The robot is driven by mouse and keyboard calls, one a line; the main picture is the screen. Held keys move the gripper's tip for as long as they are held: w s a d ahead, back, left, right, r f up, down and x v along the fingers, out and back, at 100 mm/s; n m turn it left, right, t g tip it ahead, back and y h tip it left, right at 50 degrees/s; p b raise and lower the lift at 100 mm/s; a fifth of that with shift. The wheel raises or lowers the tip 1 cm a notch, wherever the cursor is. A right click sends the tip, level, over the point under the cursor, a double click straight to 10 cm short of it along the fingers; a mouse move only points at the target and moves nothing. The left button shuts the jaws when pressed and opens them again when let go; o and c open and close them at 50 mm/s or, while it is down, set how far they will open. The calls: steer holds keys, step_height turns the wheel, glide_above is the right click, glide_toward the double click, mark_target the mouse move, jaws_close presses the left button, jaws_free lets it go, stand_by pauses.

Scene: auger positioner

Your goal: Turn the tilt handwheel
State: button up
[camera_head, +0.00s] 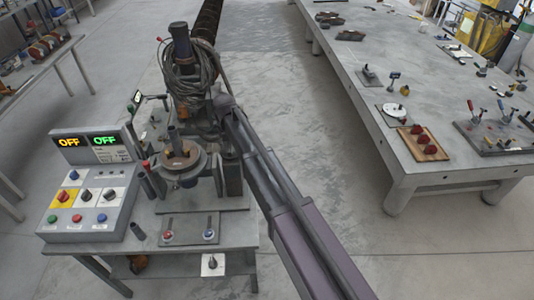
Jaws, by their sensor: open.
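The positioner (182,160) stands on a grey bench left of centre. It has a round ring-shaped table with a brownish centre and a short upright post. I cannot pick out the tilt handwheel for certain; dark rods and small parts show at the machine's left side, and my arm covers part of its right side. My purple-grey arm runs from the bottom right up to the machine, with its upper joint beside the cable bundle. My gripper cannot be made out; the arm's end is lost among the dark parts behind and beside the machine.
A control box (88,190) with two displays reading OFF and coloured buttons stands left of the positioner. A dark column (181,45) with coiled cables (185,82) rises behind it. A long grey table (430,130) with tools is at right. The floor between is clear.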

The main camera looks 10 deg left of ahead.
steer(key=shift+m, duration=0.3)
